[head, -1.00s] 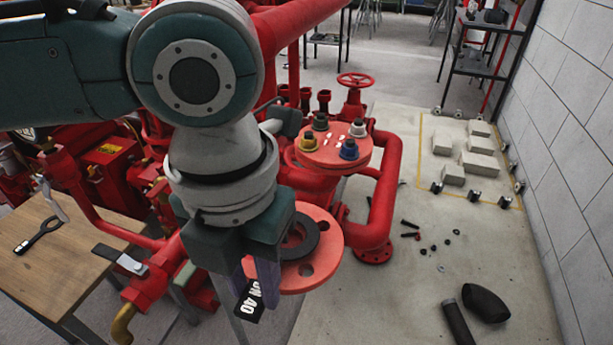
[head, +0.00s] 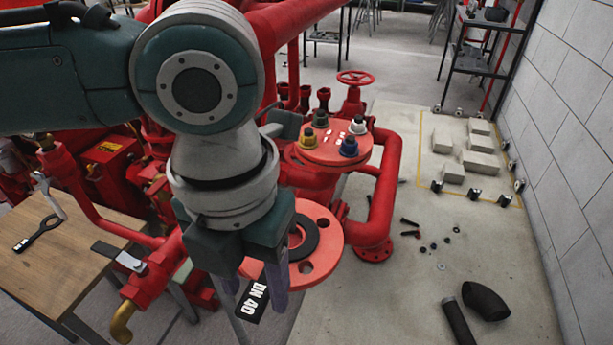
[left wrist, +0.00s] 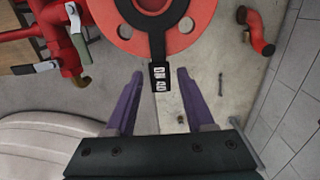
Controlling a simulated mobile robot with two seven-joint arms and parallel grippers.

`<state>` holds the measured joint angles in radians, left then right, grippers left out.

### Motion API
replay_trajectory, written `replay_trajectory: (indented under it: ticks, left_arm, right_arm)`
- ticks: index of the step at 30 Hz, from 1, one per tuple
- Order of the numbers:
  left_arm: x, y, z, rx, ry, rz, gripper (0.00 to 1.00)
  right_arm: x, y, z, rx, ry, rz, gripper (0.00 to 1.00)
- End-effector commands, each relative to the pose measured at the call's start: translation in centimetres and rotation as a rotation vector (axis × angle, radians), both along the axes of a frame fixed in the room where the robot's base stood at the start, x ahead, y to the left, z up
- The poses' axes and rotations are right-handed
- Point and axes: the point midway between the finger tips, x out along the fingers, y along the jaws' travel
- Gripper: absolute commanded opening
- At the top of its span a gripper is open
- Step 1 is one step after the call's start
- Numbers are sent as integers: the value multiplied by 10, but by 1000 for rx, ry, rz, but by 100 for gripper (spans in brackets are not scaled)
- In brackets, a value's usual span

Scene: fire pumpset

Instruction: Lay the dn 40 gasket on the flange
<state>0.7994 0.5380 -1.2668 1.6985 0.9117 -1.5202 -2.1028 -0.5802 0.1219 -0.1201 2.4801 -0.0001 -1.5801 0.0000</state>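The DN 40 gasket is a black ring (head: 309,236) with a handle and a black tag (head: 254,302) lettered "DN 40". Its ring lies on the face of the red flange (head: 326,242), around the bore and inside the bolt holes, roughly centred as far as shows. The tag sticks out past the flange's near edge. My left gripper (head: 255,288) is open, its two purple fingers apart. In the left wrist view the tag (left wrist: 160,77) sits between the fingertips with a gap on both sides. The gripper hides part of the ring and handle. My right gripper is not in view.
A wooden table (head: 95,262) at the left bears another black tagged gasket (head: 40,232). A second red flange (head: 334,140) with coloured nuts stands behind. Red pipework surrounds the flange. A black elbow (head: 484,300) and small fasteners lie on the floor at right.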

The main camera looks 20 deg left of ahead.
Motion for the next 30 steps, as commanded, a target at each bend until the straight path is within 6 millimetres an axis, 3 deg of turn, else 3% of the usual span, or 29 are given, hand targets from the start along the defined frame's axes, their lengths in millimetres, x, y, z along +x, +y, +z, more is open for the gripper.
replay_trajectory:
  ticks: [3,13,24,30]
  left_arm:
    - [0,0,0,0,0,0,66]
    - [0,0,8,-1,-1,0,66]
    - [1,0,78,-1,-4,-1,66]
    - [0,0,98,-1,-1,0,66]
  right_arm:
    - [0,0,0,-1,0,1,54]
    - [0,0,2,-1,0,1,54]
    - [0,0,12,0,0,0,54]
    - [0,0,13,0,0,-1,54]
